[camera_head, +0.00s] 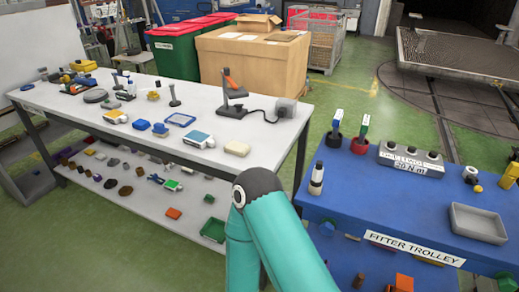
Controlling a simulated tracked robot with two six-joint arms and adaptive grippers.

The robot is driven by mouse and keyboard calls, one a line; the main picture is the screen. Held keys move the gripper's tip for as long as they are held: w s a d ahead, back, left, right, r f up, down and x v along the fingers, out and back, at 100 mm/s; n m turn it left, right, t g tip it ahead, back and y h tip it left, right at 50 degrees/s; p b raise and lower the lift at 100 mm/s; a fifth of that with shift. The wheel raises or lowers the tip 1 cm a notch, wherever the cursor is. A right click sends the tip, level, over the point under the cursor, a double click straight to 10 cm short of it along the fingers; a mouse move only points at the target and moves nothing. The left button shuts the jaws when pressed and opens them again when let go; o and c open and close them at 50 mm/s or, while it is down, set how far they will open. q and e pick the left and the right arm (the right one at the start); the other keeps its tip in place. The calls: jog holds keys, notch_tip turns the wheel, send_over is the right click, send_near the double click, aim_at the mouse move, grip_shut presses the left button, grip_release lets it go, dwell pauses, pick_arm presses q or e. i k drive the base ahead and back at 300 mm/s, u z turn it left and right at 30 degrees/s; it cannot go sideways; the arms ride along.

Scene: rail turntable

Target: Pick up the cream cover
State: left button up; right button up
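A cream, rounded block (237,148), which looks like the cream cover, lies near the front edge of the white table (190,165), toward its right end. It sits apart from the things around it. A teal arm of mine rises from the bottom of the picture, with its dark-capped joint just below and right of the cream block. Neither gripper shows in the head view, so what they hold is hidden.
Many small parts and tools cover the white table; a blue-and-white box (199,139) lies left of the cream block. A desk lamp-like stand (233,98) is behind. The blue fitter trolley (375,190) with a grey tray (478,223) stands right, beyond a floor gap.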

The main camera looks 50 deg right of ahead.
aim_at(238, 148)
jog(key=z, duration=0.7)
jog(key=i, duration=1)
jog(key=z, duration=0.05)
